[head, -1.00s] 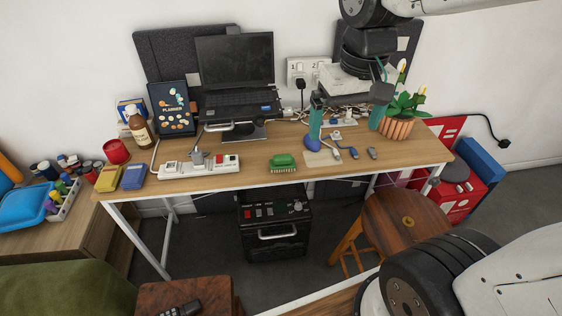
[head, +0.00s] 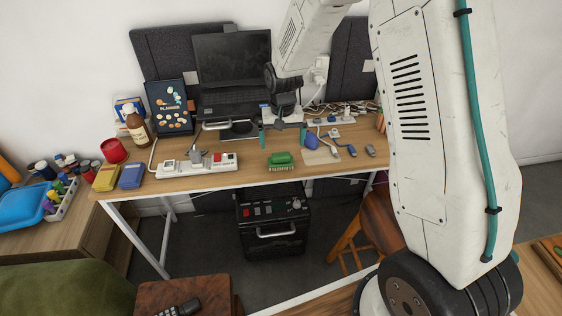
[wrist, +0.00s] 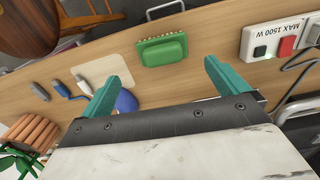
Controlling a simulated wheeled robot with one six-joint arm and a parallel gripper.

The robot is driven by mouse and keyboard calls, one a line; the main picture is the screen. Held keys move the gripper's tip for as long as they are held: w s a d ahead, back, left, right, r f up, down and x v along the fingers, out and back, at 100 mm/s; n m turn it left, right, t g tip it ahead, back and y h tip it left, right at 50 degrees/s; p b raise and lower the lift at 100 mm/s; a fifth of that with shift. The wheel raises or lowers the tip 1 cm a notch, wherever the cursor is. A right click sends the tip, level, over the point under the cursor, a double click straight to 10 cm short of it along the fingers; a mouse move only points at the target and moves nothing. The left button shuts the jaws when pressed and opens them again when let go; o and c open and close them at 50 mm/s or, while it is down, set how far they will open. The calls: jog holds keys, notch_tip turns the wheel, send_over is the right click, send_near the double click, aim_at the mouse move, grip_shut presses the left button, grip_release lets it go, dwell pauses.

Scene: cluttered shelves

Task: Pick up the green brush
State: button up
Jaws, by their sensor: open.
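The green brush (head: 280,160) lies on the wooden desk (head: 228,178) near its front edge, bristles toward that edge. It also shows in the wrist view (wrist: 162,49), ahead of the jaws and roughly between their lines. My gripper (head: 283,135) is above the desk, just behind the brush in the head view. Its teal fingers are spread wide with nothing between them, and it also shows in the wrist view (wrist: 161,76). The brush is fully visible and apart from both fingers.
A white power strip (head: 197,165) lies left of the brush. A blue rounded object (head: 312,141) and a beige board (head: 321,156) with cables lie to its right. A laptop (head: 233,72) stands behind. The desk right around the brush is clear.

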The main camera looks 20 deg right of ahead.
aim_at(281, 154)
jog(key=f, duration=0.7)
jog(key=shift+a+f, duration=0.2)
jog(key=shift+f, duration=0.15)
jog(key=c, duration=1.1)
